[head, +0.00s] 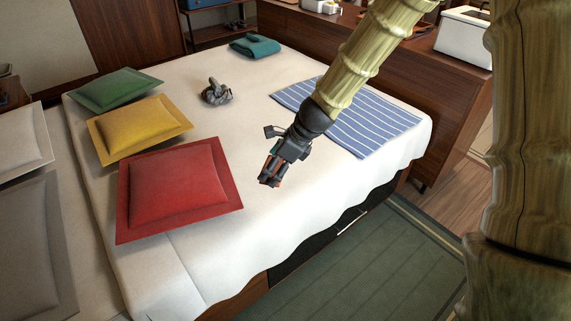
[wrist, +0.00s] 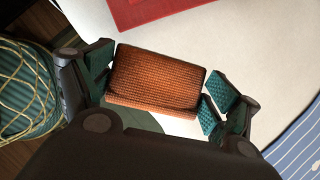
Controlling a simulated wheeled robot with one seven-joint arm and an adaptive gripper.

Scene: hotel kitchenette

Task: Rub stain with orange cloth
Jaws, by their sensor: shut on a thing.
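The orange cloth (wrist: 155,80) is a thick, woven, block-shaped pad in the wrist view. My gripper (wrist: 158,87) is shut on it, with a teal-padded finger at each side. In the head view my gripper (head: 271,180) points down over the white bed cover (head: 285,215), right of the red cushion, and a little of the orange shows at its tip. I cannot tell whether the cloth touches the cover. I can make out no stain in either view.
Red (head: 178,187), yellow (head: 140,126) and green (head: 116,88) cushions lie along the left. A grey knotted object (head: 216,93), a folded teal cloth (head: 255,46) and a blue striped cloth (head: 360,118) lie farther back. The cover around my gripper is clear; the bed edge is in front.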

